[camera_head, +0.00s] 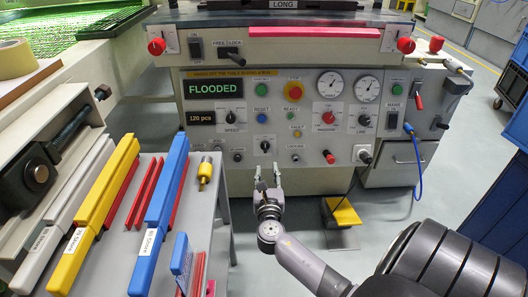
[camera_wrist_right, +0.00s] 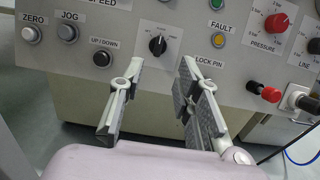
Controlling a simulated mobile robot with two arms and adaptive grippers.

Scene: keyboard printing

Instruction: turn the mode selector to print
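The mode selector appears to be the small black rotary knob (camera_head: 265,146) on a light plate, low on the grey control panel. In the right wrist view the same knob (camera_wrist_right: 158,45) shows just beyond the fingers, its pointer tilted a little from upright; its labels are too small to read. My right gripper (camera_head: 267,172) is in front of and slightly below the knob. In the right wrist view the gripper (camera_wrist_right: 160,82) has its two fingers apart with nothing between them, and the knob lies beyond the gap. My left gripper is in neither view.
An up/down button (camera_wrist_right: 102,58) sits left of the knob. A grey cart (camera_head: 215,225) with squeegees stands at left. A yellow pedal (camera_head: 343,213) is on the floor.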

